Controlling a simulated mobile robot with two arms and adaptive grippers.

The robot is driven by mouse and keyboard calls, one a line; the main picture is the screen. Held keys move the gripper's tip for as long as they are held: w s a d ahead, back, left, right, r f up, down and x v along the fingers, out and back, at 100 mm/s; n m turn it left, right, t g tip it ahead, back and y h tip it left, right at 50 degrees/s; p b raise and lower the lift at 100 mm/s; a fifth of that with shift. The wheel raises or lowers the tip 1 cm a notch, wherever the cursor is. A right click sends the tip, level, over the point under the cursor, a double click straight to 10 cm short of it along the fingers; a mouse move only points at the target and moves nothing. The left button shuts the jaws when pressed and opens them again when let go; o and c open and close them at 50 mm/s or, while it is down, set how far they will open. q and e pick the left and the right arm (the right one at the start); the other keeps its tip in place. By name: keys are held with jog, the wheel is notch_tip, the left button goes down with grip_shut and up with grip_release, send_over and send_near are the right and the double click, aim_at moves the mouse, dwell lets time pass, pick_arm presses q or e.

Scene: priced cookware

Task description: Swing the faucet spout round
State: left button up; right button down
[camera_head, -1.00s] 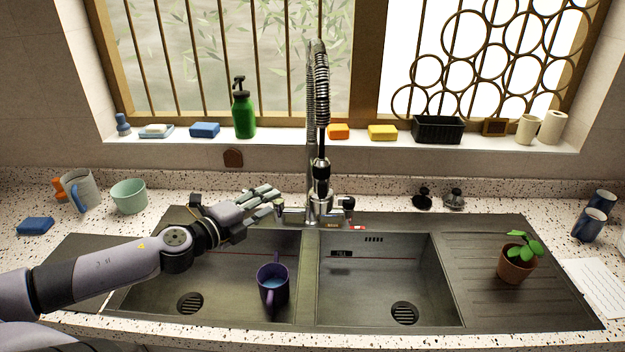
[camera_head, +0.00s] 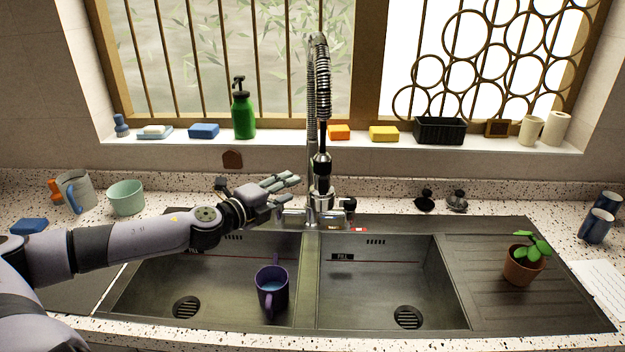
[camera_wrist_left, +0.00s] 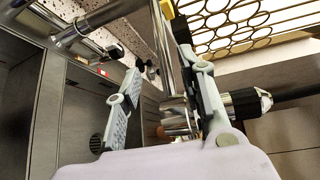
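The chrome faucet (camera_head: 313,203) stands behind the divider between the two basins. Its coiled spring spout (camera_head: 322,95) arches up and comes down toward me, ending in a black spray head (camera_head: 322,166). My left gripper (camera_head: 290,190) is just left of the faucet's lower part, fingers spread and pointing right. In the left wrist view the two fingers (camera_wrist_left: 165,98) are apart, and a chrome tube (camera_wrist_left: 168,55) shows between them. I cannot tell whether it touches them. The black spray head also shows there (camera_wrist_left: 248,101), right of the right finger. My right gripper is not in view.
A purple mug (camera_head: 271,288) stands in the left basin below my left arm. The right basin (camera_head: 380,285) is empty. A potted plant (camera_head: 521,265) stands on the drainboard. A green bottle (camera_head: 243,112) and several sponges line the sill behind the faucet.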

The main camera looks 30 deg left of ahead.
pick_arm(q)
jog(key=w+p, duration=0.1)
jog(key=w, duration=0.2)
jog(key=w+f+p, duration=0.1)
jog(key=w+p, duration=0.1)
jog(key=w, duration=0.1)
jog(key=w+d+p, duration=0.1)
jog(key=w+p, duration=0.1)
jog(key=w, duration=0.2)
jog(key=shift+d+f, duration=0.1)
jog(key=shift+f, duration=0.05)
grip_shut()
dwell(0.5)
dwell(0.4)
